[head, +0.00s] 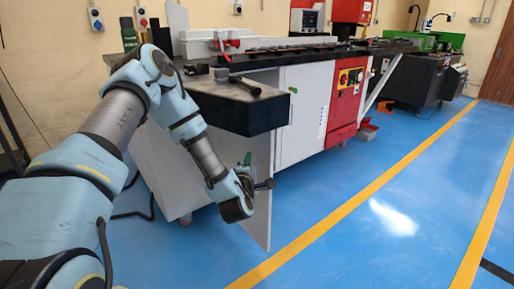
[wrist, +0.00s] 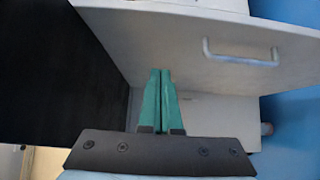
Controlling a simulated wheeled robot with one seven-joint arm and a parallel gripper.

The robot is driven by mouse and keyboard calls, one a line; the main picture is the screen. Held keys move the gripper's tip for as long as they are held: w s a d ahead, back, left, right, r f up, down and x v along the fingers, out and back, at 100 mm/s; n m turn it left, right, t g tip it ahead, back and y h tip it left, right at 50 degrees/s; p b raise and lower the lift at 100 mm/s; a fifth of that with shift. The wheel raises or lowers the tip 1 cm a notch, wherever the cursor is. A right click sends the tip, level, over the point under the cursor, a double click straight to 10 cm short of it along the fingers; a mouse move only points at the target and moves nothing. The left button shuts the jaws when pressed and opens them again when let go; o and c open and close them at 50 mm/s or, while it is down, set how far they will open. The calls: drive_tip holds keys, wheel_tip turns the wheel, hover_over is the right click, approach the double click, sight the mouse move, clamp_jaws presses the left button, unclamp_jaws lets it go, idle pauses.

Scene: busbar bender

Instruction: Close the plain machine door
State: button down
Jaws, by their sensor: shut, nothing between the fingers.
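The plain machine door (head: 262,215) is a pale grey panel standing open, swung out from the machine's front below the dark worktop. In the wrist view a pale panel (wrist: 190,50) with a bar handle (wrist: 240,57) crosses the upper part; it looks like this door. My gripper (head: 247,158) is beside the door in the head view, below the worktop corner, and partly covers it.
A dark worktop block (head: 235,105) overhangs the door area. A closed white cabinet front (head: 305,110) and a red control panel (head: 347,90) stand to the right. The blue floor (head: 385,200) with yellow lines is clear at right. Another dark machine stands farther back.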

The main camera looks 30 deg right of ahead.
sight(261, 143)
drive_tip(key=shift+w+d+p, duration=0.2)
drive_tip(key=shift+w+d, duration=0.6)
drive_tip(key=shift+d, duration=0.3)
drive_tip(key=shift+w+d+p, duration=0.25)
drive_tip(key=shift+w+d, duration=0.6)
drive_tip(key=shift+d, duration=0.3)
drive_tip(key=shift+w+d+p, duration=0.2)
drive_tip(key=shift+w+d, duration=0.6)
drive_tip(key=shift+d, duration=0.3)
